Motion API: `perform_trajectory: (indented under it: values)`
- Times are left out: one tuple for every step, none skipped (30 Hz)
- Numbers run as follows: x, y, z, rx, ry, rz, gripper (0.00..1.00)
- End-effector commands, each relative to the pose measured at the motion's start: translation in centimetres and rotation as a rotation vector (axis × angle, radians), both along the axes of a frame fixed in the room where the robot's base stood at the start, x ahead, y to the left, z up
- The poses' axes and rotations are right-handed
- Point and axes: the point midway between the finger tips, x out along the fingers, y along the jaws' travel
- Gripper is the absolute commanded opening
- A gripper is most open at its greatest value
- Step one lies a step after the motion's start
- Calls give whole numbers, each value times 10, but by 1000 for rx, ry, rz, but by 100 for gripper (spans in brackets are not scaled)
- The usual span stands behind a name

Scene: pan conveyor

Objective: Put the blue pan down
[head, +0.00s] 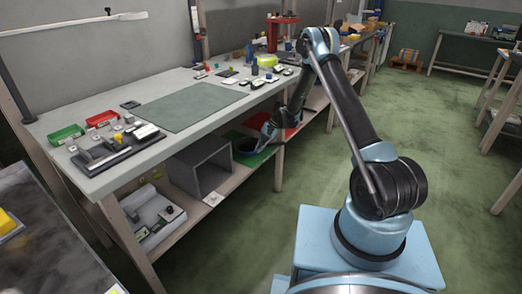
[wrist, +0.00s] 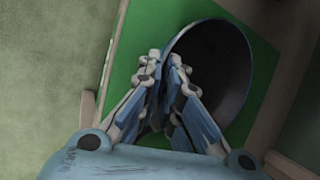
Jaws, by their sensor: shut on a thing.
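The blue pan (wrist: 222,62), dark inside with a blue rim, is in the wrist view just right of my fingertips. My gripper (wrist: 165,66) is shut on the pan at its near left edge; the fingers hide the exact spot held. The pan appears tilted over a green surface (wrist: 125,62). In the head view the pan (head: 246,147) is small, at the lower shelf under the workbench, over the green area (head: 262,157). My gripper (head: 268,132) is beside it there. I cannot tell whether the pan touches the green surface.
The workbench top (head: 150,160) is above the shelf. A grey open box (head: 201,172) stands left of the pan on the shelf. A red area (head: 291,131) lies to the right. Wooden table legs (head: 279,168) stand close by.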

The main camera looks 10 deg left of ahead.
Motion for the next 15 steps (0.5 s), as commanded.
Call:
perform_trajectory:
  values:
    - [0, 0, -2, 0, 0, 0, 0]
    - [0, 0, -2, 0, 0, 0, 0]
    - [0, 0, -2, 0, 0, 0, 0]
    - [0, 0, -2, 0, 0, 0, 0]
    - [0, 0, -2, 0, 0, 0, 0]
    - [0, 0, -2, 0, 0, 0, 0]
    - [0, 0, -2, 0, 0, 0, 0]
    - [0, 0, -2, 0, 0, 0, 0]
    - [0, 0, -3, 0, 0, 0, 0]
    - [0, 0, -4, 0, 0, 0, 8]
    - [0, 0, -3, 0, 0, 0, 14]
    - [0, 0, -3, 0, 0, 0, 24]
    - [0, 0, -3, 0, 0, 0, 26]
    - [0, 0, -3, 0, 0, 0, 26]
    - [-1, 0, -3, 0, 0, 0, 26]
